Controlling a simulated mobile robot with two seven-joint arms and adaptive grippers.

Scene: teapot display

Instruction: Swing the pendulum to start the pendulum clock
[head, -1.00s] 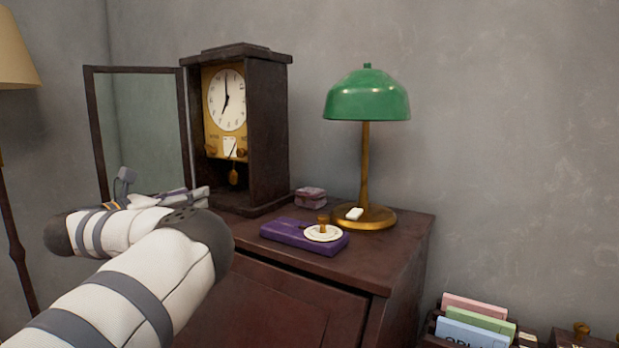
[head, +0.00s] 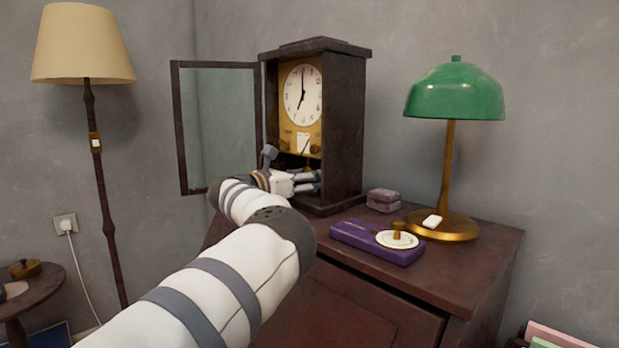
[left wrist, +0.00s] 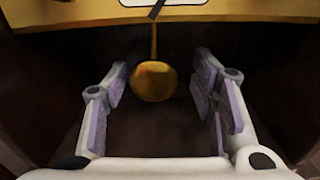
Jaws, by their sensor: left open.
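The pendulum clock (head: 342,128) stands on the dark wooden cabinet, its glass door (head: 218,130) swung open to the left. Its white dial (head: 303,94) shows about seven o'clock. My left gripper (head: 312,182) reaches into the lower part of the case and hides most of the pendulum in the head view. In the left wrist view, the round brass pendulum bob (left wrist: 154,82) hangs from a thin rod, between and slightly beyond the open fingers of my left gripper (left wrist: 160,90). Neither finger appears to touch it. My right gripper is not in view.
The cabinet top (head: 480,250) holds a purple box (head: 370,242) with a white disc, a small pinkish box (head: 383,200) and a green-shaded lamp (head: 455,92). A floor lamp (head: 84,45) and small round table (head: 35,290) stand at left.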

